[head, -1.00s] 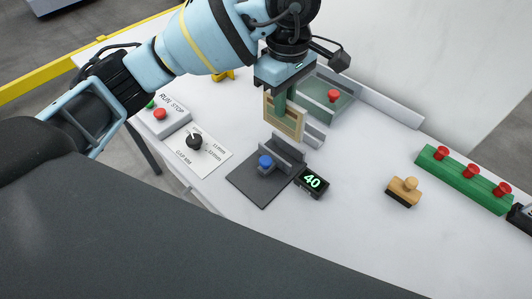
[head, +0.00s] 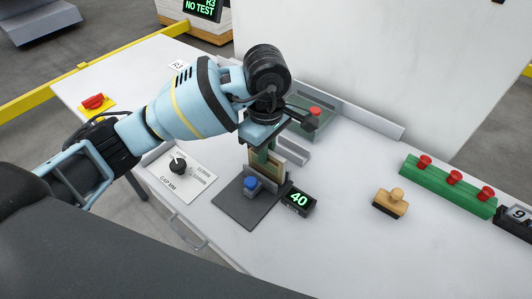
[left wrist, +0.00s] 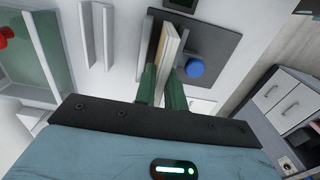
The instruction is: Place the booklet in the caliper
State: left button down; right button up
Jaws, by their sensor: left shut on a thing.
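The booklet (head: 271,174), tan with pale page edges, is held upright in my left gripper (head: 264,157). In the left wrist view the booklet (left wrist: 170,50) stands between the green fingers (left wrist: 161,88). The caliper (head: 238,208) is a dark grey plate with upright grey blocks and a blue knob (head: 250,183). The booklet is low over the plate, beside the grey block that carries the knob; in the left wrist view this block lies just right of it. I cannot tell whether the booklet touches the plate. My right gripper is not in view.
A black display (head: 298,200) reading 40 stands right of the caliper. A gap dial panel (head: 183,178) lies to the left. A wooden stamp (head: 391,202) and a green rack with red knobs (head: 450,187) are to the right. A greenish tray (head: 320,122) is behind.

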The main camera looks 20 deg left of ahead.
pick_arm(q)
jog(key=shift+f, duration=0.7)
jog(key=shift+f, duration=0.1)
jog(key=shift+f, duration=0.1)
jog(key=c, duration=1.5)
grip_release()
notch_tip(320, 180, up, 12)
jog(key=shift+r+p, duration=0.2)
jog(key=shift+p, duration=0.15)
